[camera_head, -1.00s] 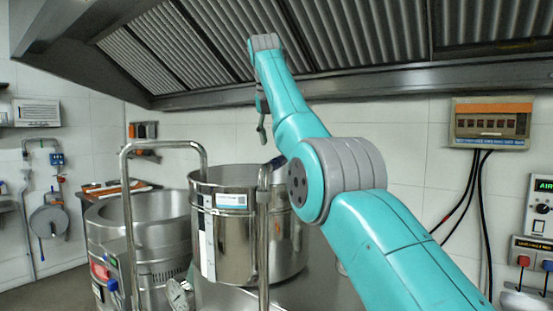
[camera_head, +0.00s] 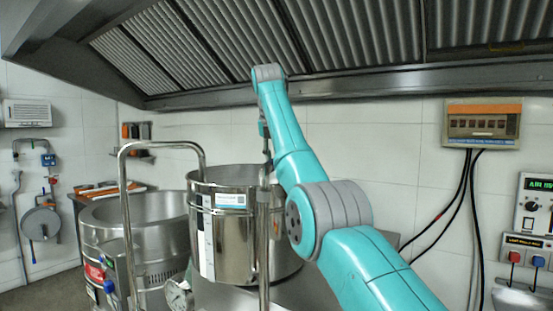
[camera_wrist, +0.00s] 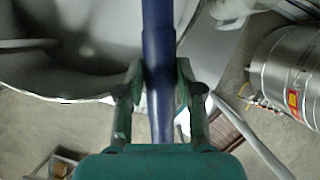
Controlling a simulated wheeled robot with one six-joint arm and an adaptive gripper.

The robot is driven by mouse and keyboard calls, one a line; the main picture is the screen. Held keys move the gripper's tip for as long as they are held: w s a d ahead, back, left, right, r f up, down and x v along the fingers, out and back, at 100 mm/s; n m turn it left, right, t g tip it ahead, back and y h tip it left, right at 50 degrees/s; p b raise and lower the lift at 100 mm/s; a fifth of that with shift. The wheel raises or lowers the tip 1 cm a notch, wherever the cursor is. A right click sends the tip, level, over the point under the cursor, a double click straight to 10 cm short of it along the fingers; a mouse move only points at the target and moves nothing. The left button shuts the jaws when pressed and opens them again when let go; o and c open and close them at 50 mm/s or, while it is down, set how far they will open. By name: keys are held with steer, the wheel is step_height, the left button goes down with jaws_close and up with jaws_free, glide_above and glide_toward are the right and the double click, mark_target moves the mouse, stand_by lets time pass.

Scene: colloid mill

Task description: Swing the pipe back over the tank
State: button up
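A dark blue length of pipe (camera_wrist: 158,75) runs upright through the middle of the wrist view. My gripper (camera_wrist: 159,72) has one finger on each side of it, and both fingers appear to touch it. In the head view my gripper (camera_head: 264,128) hangs small below the wrist, at the dark upper part of the pipe (camera_head: 268,152), beside the steel tank's rim. The steel tank (camera_head: 230,250) with a white label stands in the middle. An open steel bowl (camera_wrist: 60,75) fills the upper left of the wrist view. The pipe's far ends are hidden.
A wide steel kettle (camera_head: 165,225) stands at the left behind a bent steel tube (camera_head: 128,220). A dial gauge (camera_head: 179,294) sits low before the tank. The extractor hood (camera_head: 330,83) hangs close above my wrist. A switch box (camera_head: 483,122) with cables is on the right wall.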

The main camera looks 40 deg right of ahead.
jaws_close()
steer(key=shift+w+a+n+t+y, duration=0.4)
steer(key=shift+w+a+n+y, duration=0.1)
steer(key=shift+w+a+n, duration=0.8)
steer(key=shift+s+a, duration=0.1)
steer(key=o, duration=0.7)
jaws_free()
steer(key=v, duration=0.7)
steer(key=shift+s+a+r, duration=0.1)
steer(key=shift+a+r, duration=0.05)
